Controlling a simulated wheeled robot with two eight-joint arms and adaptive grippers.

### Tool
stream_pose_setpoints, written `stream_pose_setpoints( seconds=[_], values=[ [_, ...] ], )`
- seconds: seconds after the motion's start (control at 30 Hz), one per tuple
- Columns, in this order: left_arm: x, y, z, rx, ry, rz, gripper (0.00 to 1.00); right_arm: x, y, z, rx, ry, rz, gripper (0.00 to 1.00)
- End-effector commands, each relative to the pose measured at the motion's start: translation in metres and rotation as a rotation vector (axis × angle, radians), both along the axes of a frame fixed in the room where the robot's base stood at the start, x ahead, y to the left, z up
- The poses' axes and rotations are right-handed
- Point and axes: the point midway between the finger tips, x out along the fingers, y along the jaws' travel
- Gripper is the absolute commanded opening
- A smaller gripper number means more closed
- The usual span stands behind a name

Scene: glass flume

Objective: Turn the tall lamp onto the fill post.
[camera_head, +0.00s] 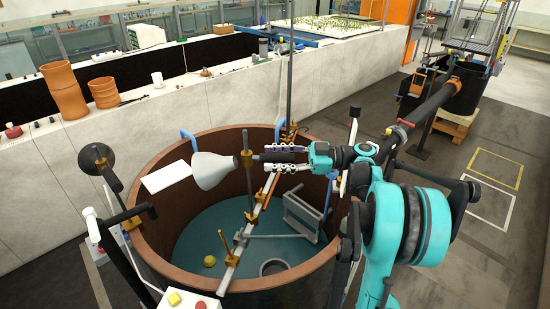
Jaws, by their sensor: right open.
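A lamp with a pale grey cone-shaped shade (213,170) is on a brown upright rod (248,190), above the round tank. Its shade points left and down. My right gripper (268,155) reaches in from the right at the lamp's back end, just right of the rod. Its fingers are open around or beside the dark part behind the shade; contact is too small to tell. A second lamp with a round black head (97,159) stands at the tank's left. I cannot tell which upright is the fill post. My left gripper is not in view.
The brown round tank (160,236) holds teal water, a yellow ball (209,261) and a grey metal frame (303,218). A rail (243,237) with brass clamps crosses it. Behind is a long white wall (150,130) with terracotta pipes (64,90).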

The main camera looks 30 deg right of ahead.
Motion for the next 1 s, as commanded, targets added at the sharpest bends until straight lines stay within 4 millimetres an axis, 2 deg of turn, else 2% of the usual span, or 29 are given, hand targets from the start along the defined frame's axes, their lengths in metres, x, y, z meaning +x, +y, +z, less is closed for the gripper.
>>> stream_pose_setpoints(
  seconds=[0.17,0.4,0.6,0.8,1.0],
  values=[
    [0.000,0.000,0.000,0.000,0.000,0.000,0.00,-0.008,-0.016,0.000,0.000,0.000,-0.004,0.46],
    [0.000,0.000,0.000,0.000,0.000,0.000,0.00,-0.033,-0.062,0.000,0.000,0.000,-0.006,0.46],
    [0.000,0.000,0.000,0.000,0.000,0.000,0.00,-0.051,-0.093,0.000,0.000,0.000,-0.004,0.46],
    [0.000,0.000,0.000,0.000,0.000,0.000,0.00,-0.058,-0.105,0.000,0.000,0.000,-0.002,0.46],
    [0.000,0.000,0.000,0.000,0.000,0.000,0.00,-0.059,-0.106,0.000,0.000,0.000,-0.001,0.46]
  ],
)
